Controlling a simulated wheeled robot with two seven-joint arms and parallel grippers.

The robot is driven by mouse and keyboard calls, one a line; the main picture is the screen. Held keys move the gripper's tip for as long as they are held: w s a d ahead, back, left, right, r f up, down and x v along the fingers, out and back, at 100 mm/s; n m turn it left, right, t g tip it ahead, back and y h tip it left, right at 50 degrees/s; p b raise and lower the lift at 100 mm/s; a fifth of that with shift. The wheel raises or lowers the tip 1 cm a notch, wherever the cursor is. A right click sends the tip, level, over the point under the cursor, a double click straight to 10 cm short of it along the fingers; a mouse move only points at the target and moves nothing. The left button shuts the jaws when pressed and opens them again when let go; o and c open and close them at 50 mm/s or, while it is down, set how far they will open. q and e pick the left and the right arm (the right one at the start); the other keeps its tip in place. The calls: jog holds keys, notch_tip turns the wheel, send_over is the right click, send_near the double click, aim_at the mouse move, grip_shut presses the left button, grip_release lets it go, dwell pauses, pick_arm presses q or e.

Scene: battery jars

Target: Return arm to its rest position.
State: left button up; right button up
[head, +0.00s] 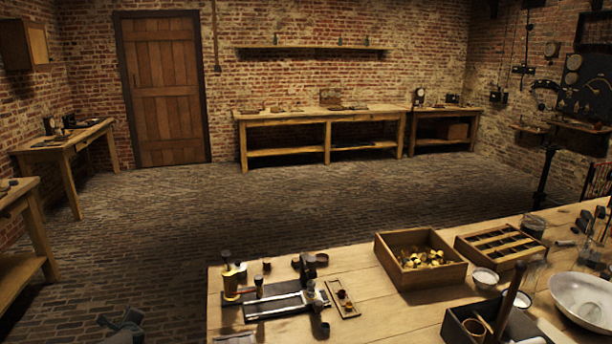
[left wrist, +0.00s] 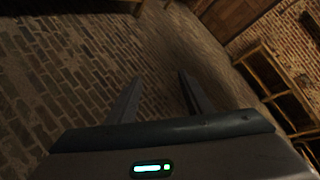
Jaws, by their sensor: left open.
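My left gripper (left wrist: 160,97) shows in the left wrist view with its two dark fingers apart and nothing between them. The rest of my left arm is cut off by the frame edge. My right gripper is in neither view.
The near workbench holds a brass instrument (head: 275,290), a wooden box of brass pieces (head: 420,258), a divided tray (head: 500,245), a dark box (head: 490,322) and a white bowl (head: 583,300). A side table (head: 22,200) stands at left. The brick floor (head: 200,220) between is clear.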

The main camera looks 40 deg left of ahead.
pick_arm(q)
jog(key=s+d+f+n+t+h, duration=0.1)
jog(key=s+d+f+n+h, duration=0.15)
jog(key=s+d+f, duration=0.35)
jog(key=s+d+f+n+t+h, duration=0.1)
jog(key=s+d+f+n+h, duration=0.2)
jog(key=f, duration=0.5)
jog(key=s+d+f+g+h, duration=0.1)
jog(key=s+d+f+h, duration=0.15)
jog(key=d+f, duration=0.65)
jog(key=s+d+f+h, duration=0.1)
jog(key=s+d+f, duration=0.3)
jog(key=d+f, duration=0.55)
jog(key=s+d+f+n+h, duration=0.1)
jog(key=d+f, duration=0.2)
jog(key=d, duration=1.3)
jog(key=s+d+f+n+h, duration=0.1)
jog(key=d+f+h, duration=0.1)
jog(key=d, duration=1.4)
jog(key=s+d+f+n+h, duration=0.1)
jog(key=d+f+n, duration=0.1)
jog(key=d, duration=1.5)
jog(key=shift+s+f+g+h, duration=0.2)
jog(key=shift+f+g+h, duration=0.1)
jog(key=shift+f, duration=0.6)
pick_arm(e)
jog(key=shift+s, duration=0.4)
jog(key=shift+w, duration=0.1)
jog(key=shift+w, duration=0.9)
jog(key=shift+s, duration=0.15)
